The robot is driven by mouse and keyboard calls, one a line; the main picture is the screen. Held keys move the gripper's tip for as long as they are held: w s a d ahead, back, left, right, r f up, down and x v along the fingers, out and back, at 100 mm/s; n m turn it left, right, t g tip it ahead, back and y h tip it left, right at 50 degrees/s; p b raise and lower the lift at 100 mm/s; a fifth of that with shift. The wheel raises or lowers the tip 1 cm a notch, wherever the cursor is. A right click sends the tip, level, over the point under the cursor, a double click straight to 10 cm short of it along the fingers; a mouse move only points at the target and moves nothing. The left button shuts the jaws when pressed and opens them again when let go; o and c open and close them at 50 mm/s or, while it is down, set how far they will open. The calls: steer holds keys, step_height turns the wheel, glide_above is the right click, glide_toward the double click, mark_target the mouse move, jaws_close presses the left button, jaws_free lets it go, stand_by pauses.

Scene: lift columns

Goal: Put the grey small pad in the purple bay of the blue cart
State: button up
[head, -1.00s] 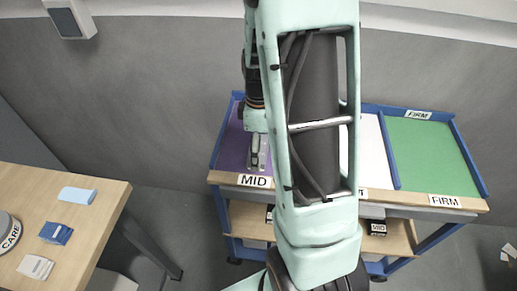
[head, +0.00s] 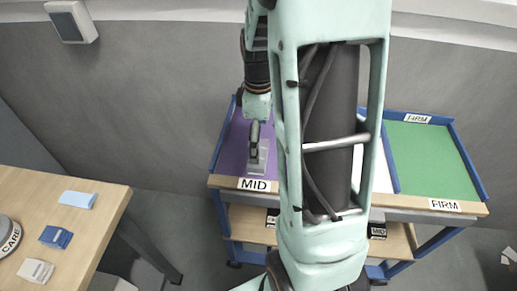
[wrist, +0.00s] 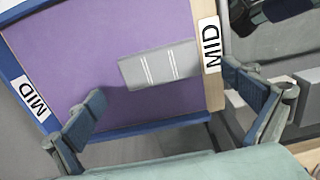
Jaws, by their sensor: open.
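The grey small pad (wrist: 160,65) has white stripes and lies on the purple bay (wrist: 90,50), its end close to the wooden front lip with the MID label. In the head view the pad (head: 259,163) shows just below my gripper (head: 254,140). In the wrist view my gripper (wrist: 168,97) is open, its two fingers wide apart and clear of the pad. The blue cart (head: 216,145) stands against the wall; my arm hides its middle bay in part.
A green bay (head: 430,160) labelled FIRM is at the cart's right. A wooden table (head: 100,215) at the left bears a light blue pad (head: 77,199), a blue pad (head: 56,237), a whitish pad (head: 36,270) and a round CARE object (head: 8,236).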

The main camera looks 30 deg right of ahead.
step_height(320, 180, up, 6)
steer(key=shift+r, duration=0.25)
steer(key=shift+w, duration=0.1)
stand_by(0.4)
